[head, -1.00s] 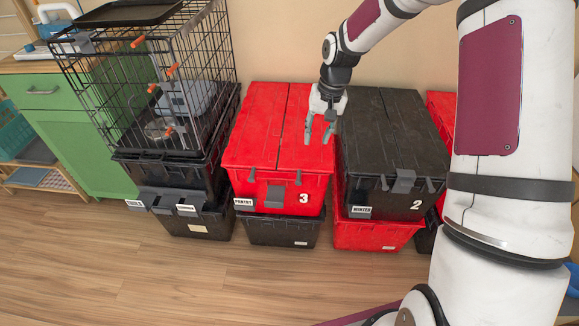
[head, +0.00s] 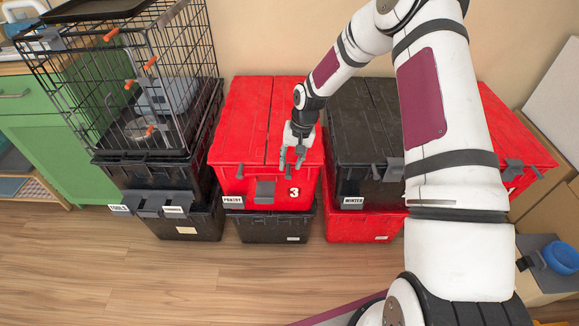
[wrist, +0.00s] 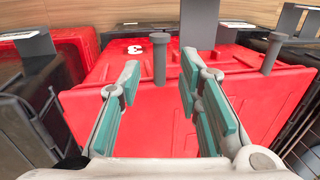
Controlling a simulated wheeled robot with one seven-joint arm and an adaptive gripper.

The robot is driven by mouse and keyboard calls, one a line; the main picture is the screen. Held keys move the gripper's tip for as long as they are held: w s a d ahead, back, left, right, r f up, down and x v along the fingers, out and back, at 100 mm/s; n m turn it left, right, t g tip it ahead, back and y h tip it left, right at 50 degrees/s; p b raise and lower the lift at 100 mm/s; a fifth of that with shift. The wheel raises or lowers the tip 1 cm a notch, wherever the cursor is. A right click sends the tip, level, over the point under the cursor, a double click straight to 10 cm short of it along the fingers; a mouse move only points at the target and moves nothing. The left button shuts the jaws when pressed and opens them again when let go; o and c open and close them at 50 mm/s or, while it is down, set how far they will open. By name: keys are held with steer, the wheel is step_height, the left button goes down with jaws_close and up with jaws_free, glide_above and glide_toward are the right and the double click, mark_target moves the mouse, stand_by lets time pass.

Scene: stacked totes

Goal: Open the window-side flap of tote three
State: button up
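Tote three (head: 232,183) is red, with a white "3" and a "PANTRY" label on its front. Its lid is two flaps, a left flap (head: 243,115) and a right flap (head: 287,105), both lying closed with a seam between them. A grey latch (head: 265,190) is on its front. No window shows. My gripper (head: 291,166) is at the right flap's front part, above or at the lid; contact cannot be told.
Tote three stands on a black tote (head: 270,228). A black "WINTER" tote (head: 352,130) is close on its right, and a wire cage (head: 120,85) on black totes is on its left. Wooden floor (head: 130,270) in front is clear.

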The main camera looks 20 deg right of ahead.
steer(key=shift+a+f, duration=0.2)
steer(key=shift+f, duration=0.95)
jaws_close()
steer(key=shift+r, duration=0.15)
